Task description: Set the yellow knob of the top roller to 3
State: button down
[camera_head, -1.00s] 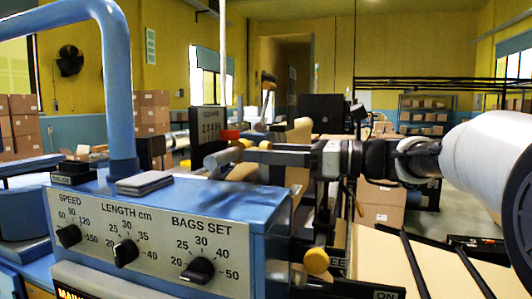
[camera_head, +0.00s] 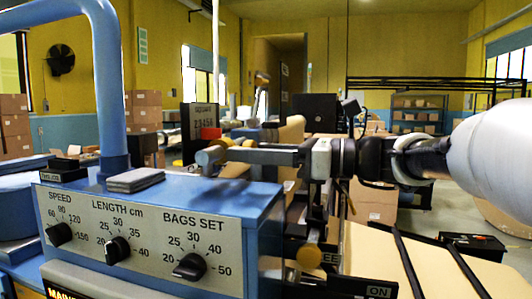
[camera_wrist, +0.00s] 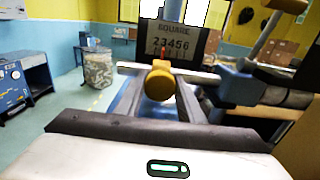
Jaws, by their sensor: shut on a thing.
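The yellow knob (camera_wrist: 158,84) of the top roller shows in the middle of the wrist view, between the far ends of my gripper's fingers. My gripper (camera_head: 228,155) is shut on this knob, reaching in from the right in the head view. Behind it stands a dark scale plate (camera_wrist: 172,41) marked SQUARE with the figures 2 to 6; the plate also shows in the head view (camera_head: 200,116). A small thin red mark (camera_wrist: 163,50) lies near the 3, but it is too small to read surely. The fingers partly hide the knob in the head view.
A blue control box (camera_head: 262,205) with several black dials stands in front, below my gripper. A blue bent pipe (camera_head: 112,90) rises at left. A second yellow knob (camera_head: 307,257) sits lower, near the ON label. Kraft paper (camera_head: 385,250) lies at lower right.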

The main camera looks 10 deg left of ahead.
jog(key=c, duration=1.2)
grip_release()
jog(key=s+d, duration=0.2)
jog(key=d, duration=1.5)
jog(key=shift+s+d+b, duration=0.15)
jog(key=shift+s+b, duration=0.05)
jog(key=shift+b, duration=0.15)
